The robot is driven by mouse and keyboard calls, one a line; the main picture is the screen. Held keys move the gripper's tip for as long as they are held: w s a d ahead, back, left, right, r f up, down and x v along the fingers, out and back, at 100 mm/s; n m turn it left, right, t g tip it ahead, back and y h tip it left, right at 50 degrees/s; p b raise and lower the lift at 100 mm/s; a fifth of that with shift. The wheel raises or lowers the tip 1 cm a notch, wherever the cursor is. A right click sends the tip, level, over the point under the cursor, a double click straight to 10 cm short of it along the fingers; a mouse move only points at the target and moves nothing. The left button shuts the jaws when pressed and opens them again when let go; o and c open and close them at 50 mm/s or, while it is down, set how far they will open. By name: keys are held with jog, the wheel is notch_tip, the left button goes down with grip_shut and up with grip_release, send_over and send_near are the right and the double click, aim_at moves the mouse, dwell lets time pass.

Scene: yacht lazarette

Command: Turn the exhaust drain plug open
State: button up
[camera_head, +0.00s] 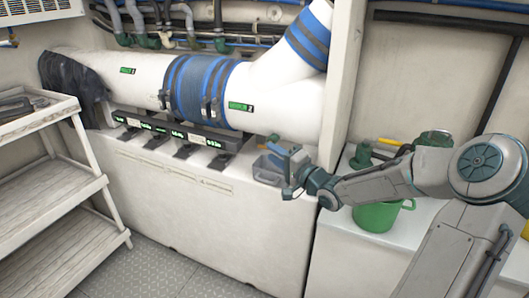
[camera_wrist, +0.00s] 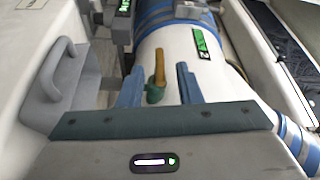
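The white exhaust pipe (camera_head: 279,101) with blue bands runs across the back, and its green label 2 also shows in the wrist view (camera_wrist: 200,43). A small fitting with a brass-coloured lever and green base (camera_wrist: 157,78), seemingly the drain plug, shows against the pipe in the wrist view. Its lever points up in that picture. My gripper (camera_head: 287,163) is below the pipe's right part. In the wrist view its blue fingers (camera_wrist: 159,72) are apart, with the fitting between them and visible gaps either side. I cannot tell how deep the fitting sits between them.
A white shelf unit (camera_head: 58,187) stands left. The central floor (camera_head: 150,272) is clear.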

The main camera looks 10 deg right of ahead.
jog(key=shift+b+x, duration=0.4)
jog(key=shift+x, duration=1.85)
grip_shut()
